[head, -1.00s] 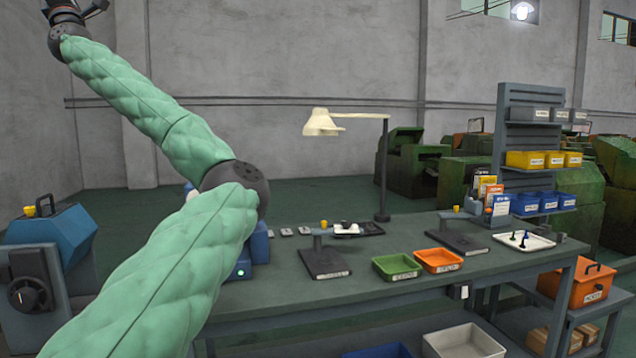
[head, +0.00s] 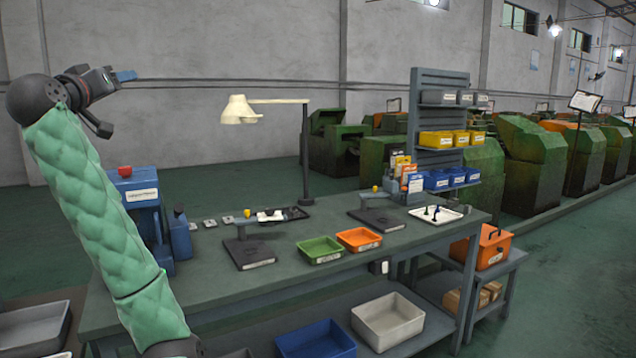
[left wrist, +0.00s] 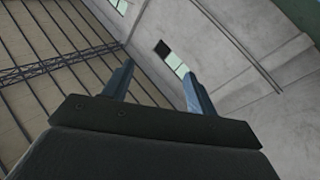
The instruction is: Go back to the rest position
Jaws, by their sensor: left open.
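My left arm comes up at the left of the head view in a green padded sleeve. My left gripper (head: 112,100) is raised above the left end of the workbench (head: 210,290), apart from everything. In the left wrist view the two fingers of this gripper (left wrist: 158,88) stand apart with nothing between them. Behind them are only the wall, a window and the roof. My right gripper is in neither view.
The bench carries a green tray (head: 320,250), an orange tray (head: 359,239), a lamp (head: 240,110) and a blue machine (head: 140,205). A shelf rack (head: 440,110) with bins stands behind its right end. Open floor lies to the right.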

